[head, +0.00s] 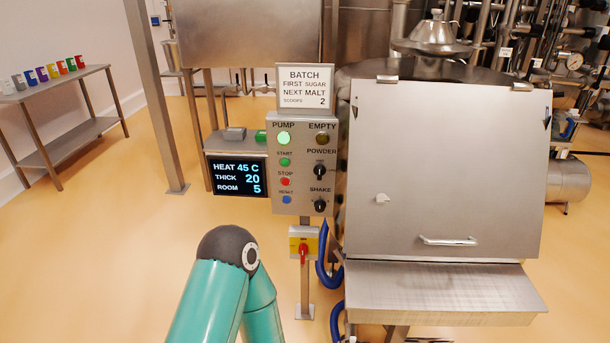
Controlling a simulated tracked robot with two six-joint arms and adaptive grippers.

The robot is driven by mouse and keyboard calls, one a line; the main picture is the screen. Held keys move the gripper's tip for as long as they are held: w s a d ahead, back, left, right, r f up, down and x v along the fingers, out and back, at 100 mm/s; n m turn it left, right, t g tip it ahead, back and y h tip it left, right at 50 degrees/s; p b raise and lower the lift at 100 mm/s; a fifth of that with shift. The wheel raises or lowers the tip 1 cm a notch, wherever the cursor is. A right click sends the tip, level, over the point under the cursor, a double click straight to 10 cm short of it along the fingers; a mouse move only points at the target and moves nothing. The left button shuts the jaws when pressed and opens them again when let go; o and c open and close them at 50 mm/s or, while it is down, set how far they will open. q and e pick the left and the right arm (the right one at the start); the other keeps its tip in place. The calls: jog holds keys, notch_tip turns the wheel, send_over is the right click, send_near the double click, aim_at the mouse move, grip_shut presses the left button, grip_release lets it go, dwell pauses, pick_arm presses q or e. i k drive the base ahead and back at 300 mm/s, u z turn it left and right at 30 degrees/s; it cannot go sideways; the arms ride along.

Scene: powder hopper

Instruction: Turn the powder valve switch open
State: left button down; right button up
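The powder switch (320,171) is a black rotary knob below the word POWDER, at the right side of the grey control panel (302,190). The knob appears roughly upright, but its markings are too small to read, so I cannot tell its exact setting. A similar black knob, the shake switch (320,205), sits below it. Neither gripper is in view. Only a teal arm of mine with a dark joint shows at the bottom, in front of and left of the panel post, apart from the panel.
A steel hopper cabinet (440,180) with a front tray (440,292) stands right of the panel. A red-yellow isolator (303,246) is below the panel. A display (238,176) is left of it. A side table (80,138) holds coloured scoops or cups. The left floor is clear.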

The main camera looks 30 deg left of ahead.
aim_at(319, 170)
jog(key=u, duration=0.85)
